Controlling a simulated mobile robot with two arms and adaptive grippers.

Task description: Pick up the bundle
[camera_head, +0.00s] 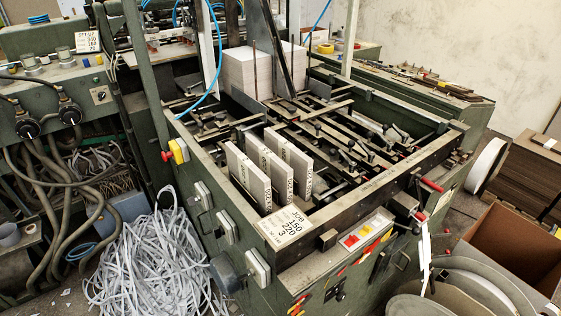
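Three pale board bundles stand upright side by side in the near part of the green feeder machine: a left one (246,176), a middle one (268,168) and a right one (289,160). Their narrow ends carry dark printed marks, too small to read surely. A larger whitish stack of board (248,74) stands at the back of the feeder, partly hidden by an upright metal plate. I cannot tell which of these the task calls the bundle. Neither of my grippers is in view.
The feeder's rim (362,190) surrounds the bundles, with metal bars and clamps to their right. A job card (287,226) lies at the near corner. Paper strips (155,262) heap on the floor at left. An open cardboard box (515,245) stands at right.

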